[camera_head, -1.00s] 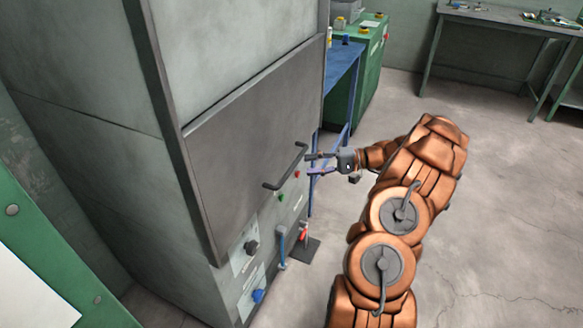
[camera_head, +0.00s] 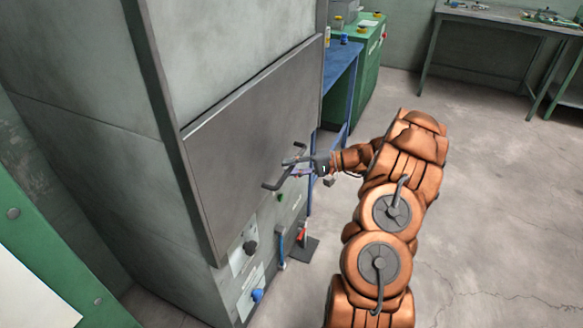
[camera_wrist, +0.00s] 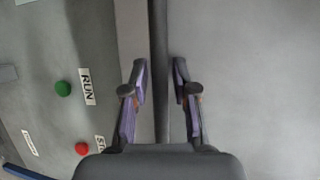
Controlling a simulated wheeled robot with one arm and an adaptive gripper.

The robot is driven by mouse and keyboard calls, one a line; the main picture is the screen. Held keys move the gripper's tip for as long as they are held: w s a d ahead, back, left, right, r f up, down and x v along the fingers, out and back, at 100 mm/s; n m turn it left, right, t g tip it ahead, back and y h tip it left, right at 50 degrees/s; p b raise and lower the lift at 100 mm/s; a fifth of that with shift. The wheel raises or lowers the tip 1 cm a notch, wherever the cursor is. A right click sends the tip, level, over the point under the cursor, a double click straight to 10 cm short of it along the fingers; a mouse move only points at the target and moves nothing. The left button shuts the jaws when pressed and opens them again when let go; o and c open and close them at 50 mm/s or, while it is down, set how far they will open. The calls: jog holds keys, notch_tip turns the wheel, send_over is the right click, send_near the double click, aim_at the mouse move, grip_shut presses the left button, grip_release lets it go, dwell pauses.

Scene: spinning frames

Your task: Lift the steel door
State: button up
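The steel door (camera_head: 235,145) is a dark grey panel on the front of a tall grey cabinet, and it is down. Its bar handle (camera_head: 271,186) stands out from the door's lower part. My gripper (camera_head: 293,164) is at the handle, seen from the body camera. In the wrist view, the handle bar (camera_wrist: 158,60) runs between the two fingers of my gripper (camera_wrist: 157,78). The fingers are open, with a gap to the bar on both sides. The door surface (camera_wrist: 240,60) fills the right of the wrist view.
Below the door are a green button (camera_wrist: 63,88), a red button (camera_wrist: 82,149), a black knob (camera_head: 250,247) and a blue knob (camera_head: 257,295). A blue table (camera_head: 340,85) and green cabinet (camera_head: 368,65) stand behind. The floor to the right is clear.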

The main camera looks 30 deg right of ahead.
grip_shut()
jog(key=shift+r, duration=0.1)
dwell(0.3)
